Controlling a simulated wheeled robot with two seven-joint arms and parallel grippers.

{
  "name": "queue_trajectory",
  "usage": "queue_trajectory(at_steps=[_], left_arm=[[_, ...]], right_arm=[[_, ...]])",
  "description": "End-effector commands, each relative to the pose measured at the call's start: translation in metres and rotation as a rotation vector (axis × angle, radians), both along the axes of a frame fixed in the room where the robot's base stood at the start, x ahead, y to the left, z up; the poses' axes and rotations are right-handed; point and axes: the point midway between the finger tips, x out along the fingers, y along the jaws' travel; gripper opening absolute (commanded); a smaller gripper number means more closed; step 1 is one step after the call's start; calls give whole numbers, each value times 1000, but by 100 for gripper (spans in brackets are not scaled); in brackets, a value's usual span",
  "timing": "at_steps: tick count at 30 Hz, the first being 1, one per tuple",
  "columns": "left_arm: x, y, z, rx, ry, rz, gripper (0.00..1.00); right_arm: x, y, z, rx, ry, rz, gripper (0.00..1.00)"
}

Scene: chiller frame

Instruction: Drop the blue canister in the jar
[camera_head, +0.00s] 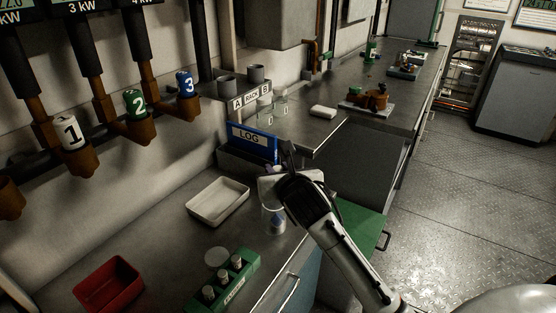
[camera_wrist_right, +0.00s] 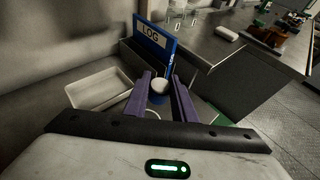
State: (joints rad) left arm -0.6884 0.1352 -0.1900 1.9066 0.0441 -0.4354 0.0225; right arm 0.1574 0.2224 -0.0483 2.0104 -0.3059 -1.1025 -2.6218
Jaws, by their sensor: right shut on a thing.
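My right gripper (camera_head: 285,188) comes over the counter edge from the lower right. In the right wrist view its purple fingers (camera_wrist_right: 160,80) are shut on a blue canister (camera_wrist_right: 158,99) with a pale round end. The clear glass jar (camera_head: 266,214) stands on the counter by the front edge, right beside and below the gripper. A bluish-white shape shows through its glass; I cannot tell how far the canister is inside. The gripper hides part of the jar's mouth. My left gripper is not in view.
A white tray (camera_head: 218,200) lies left of the jar. A round disc (camera_head: 216,257), a green vial rack (camera_head: 240,283) and a red bin (camera_head: 108,287) are nearer. A blue LOG binder (camera_head: 253,142) stands behind.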

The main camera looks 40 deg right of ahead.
Motion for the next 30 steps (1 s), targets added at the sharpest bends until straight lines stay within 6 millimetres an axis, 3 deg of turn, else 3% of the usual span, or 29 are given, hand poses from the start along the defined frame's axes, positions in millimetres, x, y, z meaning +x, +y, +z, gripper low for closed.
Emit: queue_trajectory(at_steps=[12, 13, 16, 17, 26, 30], left_arm=[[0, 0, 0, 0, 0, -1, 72], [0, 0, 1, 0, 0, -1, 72], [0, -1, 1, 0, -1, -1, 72], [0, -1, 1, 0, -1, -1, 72], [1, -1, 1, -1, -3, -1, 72], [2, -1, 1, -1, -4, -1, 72]], right_arm=[[0, 0, -8, -1, -1, -1, 3], [0, 0, -8, -1, -1, -1, 27], [0, 0, -8, -1, -1, -1, 44], [0, 0, -8, -1, -1, -1, 46], [-2, 0, -7, -1, -1, 0, 46], [-14, 5, -2, -3, -1, 1, 46]])
